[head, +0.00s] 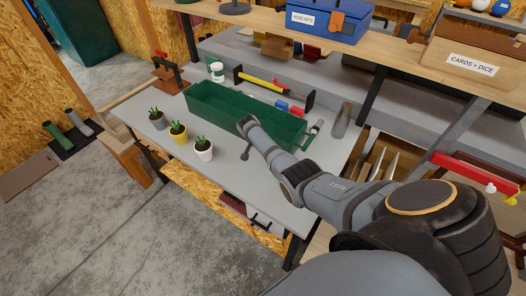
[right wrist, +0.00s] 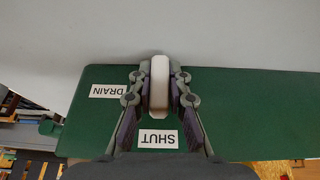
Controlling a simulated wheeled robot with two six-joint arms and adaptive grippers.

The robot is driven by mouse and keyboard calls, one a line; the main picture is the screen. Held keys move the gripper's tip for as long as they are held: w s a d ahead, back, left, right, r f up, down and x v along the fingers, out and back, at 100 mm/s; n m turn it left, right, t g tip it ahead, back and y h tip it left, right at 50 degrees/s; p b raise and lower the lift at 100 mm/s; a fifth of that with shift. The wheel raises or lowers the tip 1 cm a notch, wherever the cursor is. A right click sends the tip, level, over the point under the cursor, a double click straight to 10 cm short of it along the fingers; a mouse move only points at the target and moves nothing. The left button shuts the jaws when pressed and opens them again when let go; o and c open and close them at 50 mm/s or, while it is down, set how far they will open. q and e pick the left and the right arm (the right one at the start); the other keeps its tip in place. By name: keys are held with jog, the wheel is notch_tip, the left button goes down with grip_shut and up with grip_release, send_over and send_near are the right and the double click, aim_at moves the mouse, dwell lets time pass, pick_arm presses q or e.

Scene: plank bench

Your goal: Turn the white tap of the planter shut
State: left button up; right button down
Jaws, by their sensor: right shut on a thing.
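The green planter (head: 222,107) is a long trough on the grey bench top in the head view. In the right wrist view its green front (right wrist: 245,112) fills the middle. The white tap (right wrist: 160,84) has an elongated handle that stands upright in the picture. The upside-down SHUT label (right wrist: 157,139) is just below it; the DRAIN label (right wrist: 108,91) is to its left. My right gripper (right wrist: 160,78) is shut on the tap, one finger on each side. In the head view my right arm hides the tap. My left gripper is not in view.
A shelf overhangs the back.

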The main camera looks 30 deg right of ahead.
dwell(0.3)
jog(key=c, duration=1.3)
grip_release()
jog(key=v, duration=1.2)
